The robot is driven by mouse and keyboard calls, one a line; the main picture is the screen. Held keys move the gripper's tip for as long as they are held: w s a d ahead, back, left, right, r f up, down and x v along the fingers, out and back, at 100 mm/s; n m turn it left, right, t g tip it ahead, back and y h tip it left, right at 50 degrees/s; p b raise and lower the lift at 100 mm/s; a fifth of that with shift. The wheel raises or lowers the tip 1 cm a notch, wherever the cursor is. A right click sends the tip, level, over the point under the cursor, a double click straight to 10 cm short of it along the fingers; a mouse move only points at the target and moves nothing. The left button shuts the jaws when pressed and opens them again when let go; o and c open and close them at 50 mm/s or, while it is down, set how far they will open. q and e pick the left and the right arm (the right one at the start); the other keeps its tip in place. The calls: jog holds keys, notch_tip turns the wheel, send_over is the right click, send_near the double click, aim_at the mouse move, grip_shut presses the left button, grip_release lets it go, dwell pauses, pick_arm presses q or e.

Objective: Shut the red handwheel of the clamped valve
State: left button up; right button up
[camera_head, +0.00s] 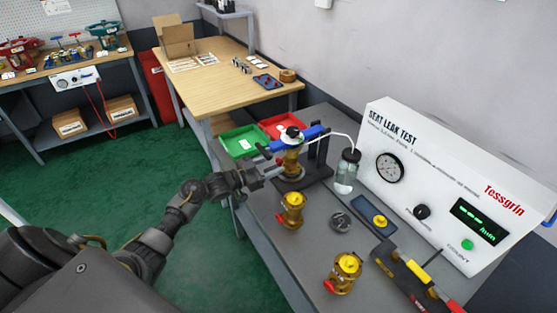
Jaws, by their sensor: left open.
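The clamped valve (291,160) is a brass body standing upright in a dark clamp stand on the grey bench. A black-and-white part sits on its top, and a blue bar (311,132) shows beside it. I cannot clearly make out a red handwheel on it; the wheel may be hidden or too small to tell. My left gripper (271,172) is open, just left of the valve body and close to it. I cannot tell whether the fingers touch it. My right gripper is not in view.
Loose brass valves (291,210) (346,270) stand nearer on the bench. A clear bottle (346,171) with a tube stands right of the clamp, before the white leak-test box (440,170). Green (243,141) and red (270,124) trays lie behind. A yellow-and-black tool rack (405,274) lies front right.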

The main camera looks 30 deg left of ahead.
aim_at(278, 162)
pick_arm(q)
jog(key=shift+x, duration=1.5)
jog(key=c, duration=1)
jog(key=shift+o, duration=0.2)
jog(key=shift+f+m+b, duration=0.15)
jog(key=shift+m+b, duration=0.35)
jog(key=shift+m, duration=0.3)
jog(key=o, duration=1)
jog(key=shift+c, duration=0.2)
